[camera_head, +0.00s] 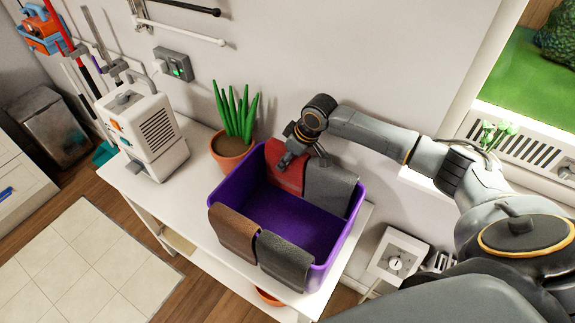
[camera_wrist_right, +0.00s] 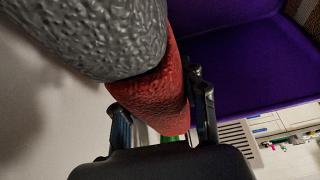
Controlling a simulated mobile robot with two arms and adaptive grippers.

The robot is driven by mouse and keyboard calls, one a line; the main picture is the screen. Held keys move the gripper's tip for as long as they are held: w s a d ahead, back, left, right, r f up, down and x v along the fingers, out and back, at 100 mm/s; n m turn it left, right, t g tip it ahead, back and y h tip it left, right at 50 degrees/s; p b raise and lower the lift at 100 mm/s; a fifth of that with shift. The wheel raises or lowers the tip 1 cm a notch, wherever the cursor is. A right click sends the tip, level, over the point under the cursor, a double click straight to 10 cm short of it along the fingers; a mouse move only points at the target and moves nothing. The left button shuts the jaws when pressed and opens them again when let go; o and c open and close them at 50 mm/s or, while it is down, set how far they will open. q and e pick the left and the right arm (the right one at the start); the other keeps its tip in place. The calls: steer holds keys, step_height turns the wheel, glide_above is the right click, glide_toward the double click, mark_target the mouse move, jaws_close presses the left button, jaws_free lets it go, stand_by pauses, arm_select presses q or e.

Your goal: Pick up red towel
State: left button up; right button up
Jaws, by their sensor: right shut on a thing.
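The red towel (camera_head: 286,166) hangs over the back rim of a purple bin (camera_head: 313,223) that stands on a white table. My right gripper (camera_head: 296,150) is at the towel's top edge. In the right wrist view the red towel (camera_wrist_right: 152,100) lies between the two fingers of my right gripper (camera_wrist_right: 163,120), which is shut on it. A grey towel (camera_head: 331,187) hangs beside it on the same rim, and it fills the upper left of the right wrist view (camera_wrist_right: 95,35). My left gripper is not in view.
A brown towel (camera_head: 234,233) and a dark grey towel (camera_head: 283,262) hang over the bin's front rim. A potted plant (camera_head: 235,148) stands close to the bin's left. A white appliance (camera_head: 146,133) stands further left on the table (camera_head: 190,205). The wall is close behind.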

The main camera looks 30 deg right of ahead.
step_height(320, 180, up, 28)
steer(key=b, duration=0.3)
stand_by(0.4)
